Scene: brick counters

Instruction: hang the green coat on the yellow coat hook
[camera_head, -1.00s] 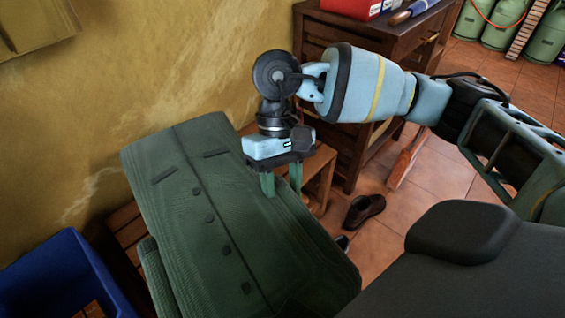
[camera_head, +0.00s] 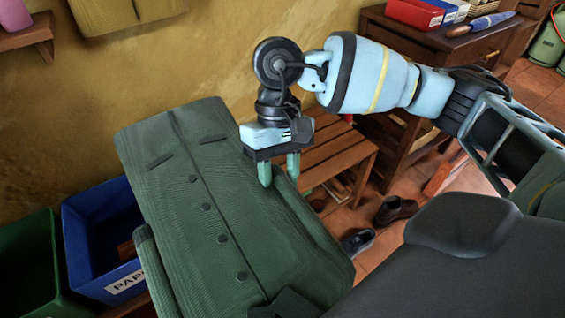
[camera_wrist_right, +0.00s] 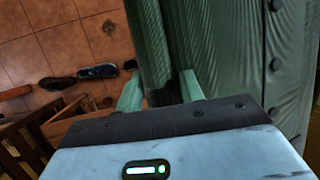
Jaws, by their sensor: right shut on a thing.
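The green coat (camera_head: 190,190) is a dark green garment with a row of buttons, tilted across the middle of the head view. My right gripper (camera_head: 279,172) is shut on the coat's right edge, near its upper part. In the right wrist view the coat (camera_wrist_right: 225,45) runs up from between the pale green fingers of the gripper (camera_wrist_right: 160,90), and its buttons show at the right. I cannot see the yellow coat hook in either view. My left gripper is not in view.
A blue bin (camera_head: 85,225) and a green bin (camera_head: 30,265) stand at left. A wooden bench (camera_head: 335,155), shoes (camera_head: 395,210) and a dark wooden cabinet (camera_head: 430,45) are at right.

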